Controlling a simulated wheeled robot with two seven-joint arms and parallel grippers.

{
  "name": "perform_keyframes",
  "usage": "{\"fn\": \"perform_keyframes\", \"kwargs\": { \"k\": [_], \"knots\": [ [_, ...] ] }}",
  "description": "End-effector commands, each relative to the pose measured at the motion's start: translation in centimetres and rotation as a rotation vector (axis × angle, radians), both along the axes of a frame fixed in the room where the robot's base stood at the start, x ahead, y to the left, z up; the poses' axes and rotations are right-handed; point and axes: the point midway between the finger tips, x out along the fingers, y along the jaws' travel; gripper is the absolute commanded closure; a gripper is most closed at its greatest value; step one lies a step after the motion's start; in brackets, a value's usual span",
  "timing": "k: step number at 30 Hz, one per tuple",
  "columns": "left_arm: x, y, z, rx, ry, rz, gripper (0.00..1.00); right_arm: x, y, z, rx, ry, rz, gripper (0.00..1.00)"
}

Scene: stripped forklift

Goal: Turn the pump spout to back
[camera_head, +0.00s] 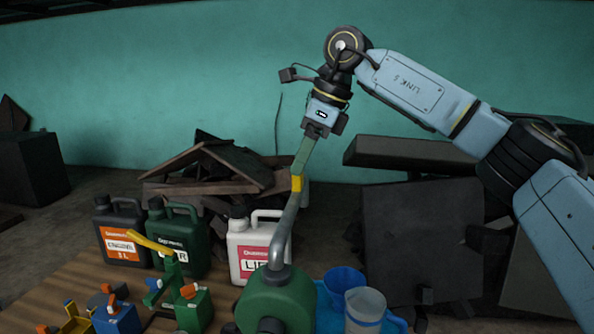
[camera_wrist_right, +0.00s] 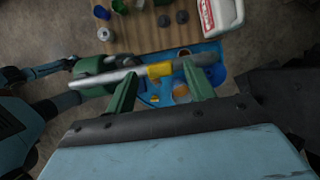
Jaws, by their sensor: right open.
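The pump spout is a grey bent pipe (camera_head: 285,232) with a yellow band, rising from a round green pump body (camera_head: 277,303) at the bottom centre of the head view. My right gripper (camera_head: 298,174) points down at the spout's upper end, by the yellow band. In the right wrist view the spout (camera_wrist_right: 112,78) runs crosswise past the two green fingertips of my right gripper (camera_wrist_right: 160,70), with the yellow band between them. The fingers are apart. I cannot tell whether they touch the pipe. My left gripper is not in view.
Black, green and white jugs (camera_head: 253,262) stand behind the pump on the wooden table (camera_head: 70,275). A green can with a yellow spout (camera_head: 150,243) is at left. Blue containers (camera_head: 342,281) stand right of the pump. Dark scrap (camera_head: 420,235) lies behind; air above the table is clear.

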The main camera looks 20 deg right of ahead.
Motion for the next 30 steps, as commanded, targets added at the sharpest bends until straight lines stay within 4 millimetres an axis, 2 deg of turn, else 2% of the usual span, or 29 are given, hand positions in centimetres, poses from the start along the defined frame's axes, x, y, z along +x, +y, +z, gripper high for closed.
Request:
{"fn": "perform_keyframes", "kwargs": {
  "k": [1,6,12,18,30],
  "knots": [
    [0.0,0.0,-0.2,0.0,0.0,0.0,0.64,-0.2,-0.3,1.2,0.003,-0.005,-0.002,0.46],
    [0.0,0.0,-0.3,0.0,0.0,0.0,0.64,-1.1,-1.5,4.9,0.003,-0.005,0.001,0.46],
    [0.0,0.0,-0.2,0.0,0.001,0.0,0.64,-1.8,-2.6,7.9,0.002,-0.003,0.001,0.46],
    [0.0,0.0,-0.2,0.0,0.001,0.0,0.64,-2.1,-3.0,9.0,0.001,0.0,0.002,0.46],
    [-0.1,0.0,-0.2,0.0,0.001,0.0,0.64,-2.1,-3.1,9.1,0.0,-0.001,0.002,0.46]
  ]
}}
